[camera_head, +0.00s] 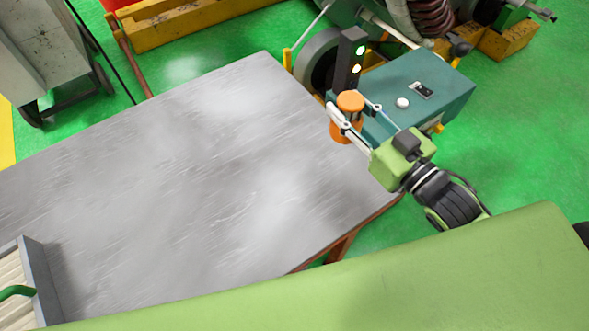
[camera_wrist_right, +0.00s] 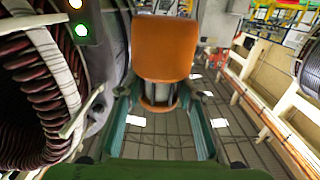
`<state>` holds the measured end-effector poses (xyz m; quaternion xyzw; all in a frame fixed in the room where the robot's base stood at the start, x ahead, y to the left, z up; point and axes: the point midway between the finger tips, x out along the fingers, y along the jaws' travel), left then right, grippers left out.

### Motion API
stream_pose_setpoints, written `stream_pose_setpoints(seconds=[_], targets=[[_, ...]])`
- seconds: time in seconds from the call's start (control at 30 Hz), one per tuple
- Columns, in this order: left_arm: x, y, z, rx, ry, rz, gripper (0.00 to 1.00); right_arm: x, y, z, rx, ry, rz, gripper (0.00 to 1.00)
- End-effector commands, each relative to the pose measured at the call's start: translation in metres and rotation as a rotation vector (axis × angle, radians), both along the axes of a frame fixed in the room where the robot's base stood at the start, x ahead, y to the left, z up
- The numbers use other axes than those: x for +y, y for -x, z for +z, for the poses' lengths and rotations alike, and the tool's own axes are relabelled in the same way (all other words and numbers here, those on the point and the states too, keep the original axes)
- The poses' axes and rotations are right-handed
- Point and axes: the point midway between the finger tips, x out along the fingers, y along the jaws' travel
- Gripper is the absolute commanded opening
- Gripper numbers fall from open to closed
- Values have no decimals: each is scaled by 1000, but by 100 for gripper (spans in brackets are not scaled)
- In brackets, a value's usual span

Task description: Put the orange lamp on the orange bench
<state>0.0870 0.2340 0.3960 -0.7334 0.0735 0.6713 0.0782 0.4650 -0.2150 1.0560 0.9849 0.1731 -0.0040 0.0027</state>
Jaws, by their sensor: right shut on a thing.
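The orange lamp (camera_head: 350,101) has an orange cap, a paler middle and an orange base. My right gripper (camera_head: 354,109) is shut on it, with one finger on each side. The lamp looks upright, by the right edge of the bench in the head view; I cannot tell its height above the top. In the right wrist view the lamp (camera_wrist_right: 165,50) stands between the fingers, gripped around its grey middle. The bench (camera_head: 180,170) has a bare, scratched grey metal top and orange-brown legs. My left gripper is not in view.
A teal machine box (camera_head: 420,85) and a dark signal post with lit lamps (camera_head: 350,58) stand just beyond the lamp. A grey-walled tray (camera_head: 42,275) sits at the bench's lower left. Most of the bench top is clear. Copper windings (camera_wrist_right: 35,95) are close on the left in the wrist view.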

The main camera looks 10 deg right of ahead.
Motion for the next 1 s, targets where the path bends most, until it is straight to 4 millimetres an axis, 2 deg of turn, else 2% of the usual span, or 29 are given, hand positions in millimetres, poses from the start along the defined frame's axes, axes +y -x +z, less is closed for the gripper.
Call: stream_pose_setpoints(seconds=[0.27,0.3,0.4,0.77,0.9,1.0], targets=[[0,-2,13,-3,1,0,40,60,38,-28,4,-9,-3,6],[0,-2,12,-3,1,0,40,64,40,-41,6,-6,-3,6],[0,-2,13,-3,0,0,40,76,48,-58,4,-5,-2,6],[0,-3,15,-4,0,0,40,99,62,-90,2,-2,-1,6],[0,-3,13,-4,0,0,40,98,61,-111,-1,1,-1,6],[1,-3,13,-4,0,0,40,98,61,-117,-2,0,0,6]])
